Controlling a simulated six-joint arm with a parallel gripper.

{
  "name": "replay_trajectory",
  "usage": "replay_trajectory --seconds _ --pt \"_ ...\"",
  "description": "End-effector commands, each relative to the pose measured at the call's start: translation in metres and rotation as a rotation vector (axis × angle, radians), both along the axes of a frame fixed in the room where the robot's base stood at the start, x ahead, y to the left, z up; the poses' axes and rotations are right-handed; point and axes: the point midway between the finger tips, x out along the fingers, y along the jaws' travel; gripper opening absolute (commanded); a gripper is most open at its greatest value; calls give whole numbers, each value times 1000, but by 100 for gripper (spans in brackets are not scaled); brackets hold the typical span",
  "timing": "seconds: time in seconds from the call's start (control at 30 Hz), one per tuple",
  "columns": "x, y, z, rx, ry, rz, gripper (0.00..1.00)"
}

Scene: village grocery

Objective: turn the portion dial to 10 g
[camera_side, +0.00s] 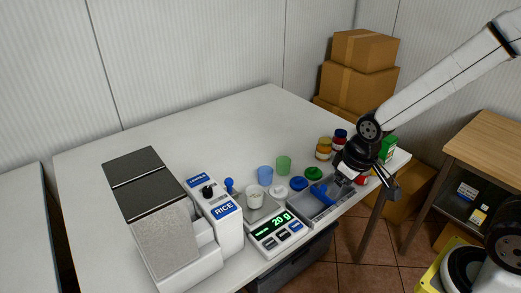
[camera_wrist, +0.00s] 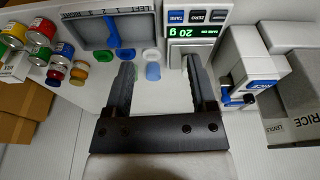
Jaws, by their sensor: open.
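The portion dial is a black knob (camera_side: 208,191) on the top of the white dispenser (camera_side: 232,238), between blue LENTILS and RICE labels. It also shows as a small dark knob in the wrist view (camera_wrist: 248,98); its setting is too small to read. My gripper (camera_side: 348,180) is over the right part of the table, near the grey tray and well apart from the dial. In the wrist view its two fingers (camera_wrist: 160,72) are spread with nothing held between them.
A blue lever (camera_side: 229,185) stands beside the dispenser. A grey bin (camera_side: 151,188) with a dark lid is at its left. Cups (camera_side: 284,164), lids, a grey tray (camera_side: 330,206) and jars (camera_side: 324,149) occupy the right side. The back of the table is clear.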

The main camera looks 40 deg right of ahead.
Motion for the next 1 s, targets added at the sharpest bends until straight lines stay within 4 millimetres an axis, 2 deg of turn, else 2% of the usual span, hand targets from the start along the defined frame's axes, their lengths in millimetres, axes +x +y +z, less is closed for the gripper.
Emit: replay_trajectory --seconds 0.27,0.5,0.8,1.0 --pt "62 29 13 -32 37 218 73" --pt "112 63 22 -59 73 429 73" --pt "164 113 31 -89 113 691 73" --pt "191 150 33 -107 141 867 73"
